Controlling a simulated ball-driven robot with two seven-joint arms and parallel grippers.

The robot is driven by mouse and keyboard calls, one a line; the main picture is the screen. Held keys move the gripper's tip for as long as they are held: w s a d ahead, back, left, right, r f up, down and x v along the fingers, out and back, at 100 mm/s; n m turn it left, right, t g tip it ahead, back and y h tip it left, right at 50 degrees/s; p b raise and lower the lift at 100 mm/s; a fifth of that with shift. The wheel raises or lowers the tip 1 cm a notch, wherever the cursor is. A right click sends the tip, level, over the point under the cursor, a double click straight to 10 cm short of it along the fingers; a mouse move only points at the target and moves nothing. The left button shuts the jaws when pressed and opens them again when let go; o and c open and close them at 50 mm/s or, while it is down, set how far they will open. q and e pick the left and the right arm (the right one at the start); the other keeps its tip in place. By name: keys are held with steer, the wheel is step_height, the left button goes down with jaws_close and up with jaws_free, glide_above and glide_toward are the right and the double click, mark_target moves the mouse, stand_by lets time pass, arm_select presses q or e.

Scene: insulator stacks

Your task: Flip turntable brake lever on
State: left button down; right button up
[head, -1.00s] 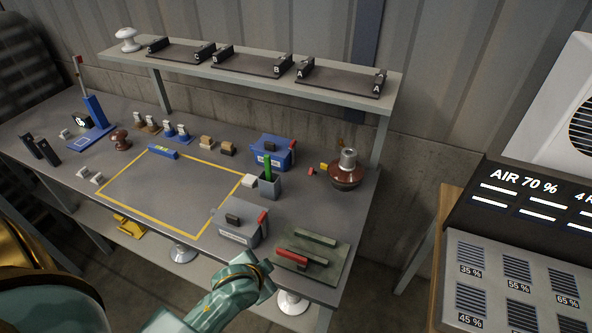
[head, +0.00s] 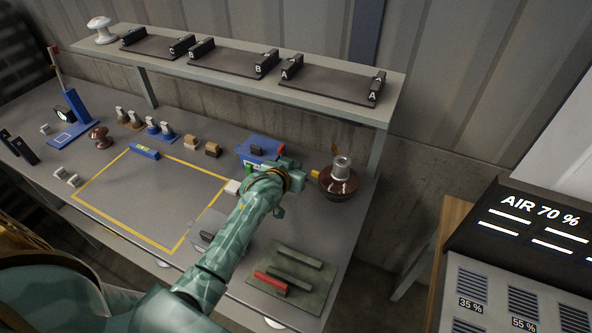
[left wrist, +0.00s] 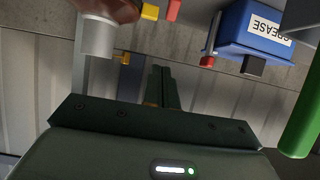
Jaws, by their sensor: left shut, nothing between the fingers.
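A brown insulator (head: 338,183) with a grey metal cap stands upright at the right end of the bench. A small yellow piece (head: 315,175) shows at its left side. In the left wrist view, a yellow block (left wrist: 150,11) and a red block (left wrist: 173,10) show beside the brown body (left wrist: 108,8); I cannot tell which is the brake lever or its position. My left gripper (head: 300,178) is just left of the insulator. Its fingers (left wrist: 161,88) are shut and empty, apart from both blocks in the left wrist view. My right gripper is not in view.
A blue grease box (head: 256,149) and a green marker (left wrist: 300,125) stand close to my left gripper. A shelf (head: 140,69) with dark trays runs above the bench. The yellow-outlined area is mostly clear.

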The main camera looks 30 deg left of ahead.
arm_select(q)
steer(key=b+x, duration=0.1)
steer(key=x, duration=0.1)
steer(key=b+x, duration=0.1)
steer(key=x, duration=0.2)
steer(key=b+x, duration=0.1)
steer(key=x, duration=0.2)
steer(key=shift+f, duration=0.35)
steer(key=shift+s+f, duration=0.7)
steer(key=shift+s, duration=0.3)
steer(key=shift+s+f, duration=0.4)
steer(key=shift+s, duration=0.25)
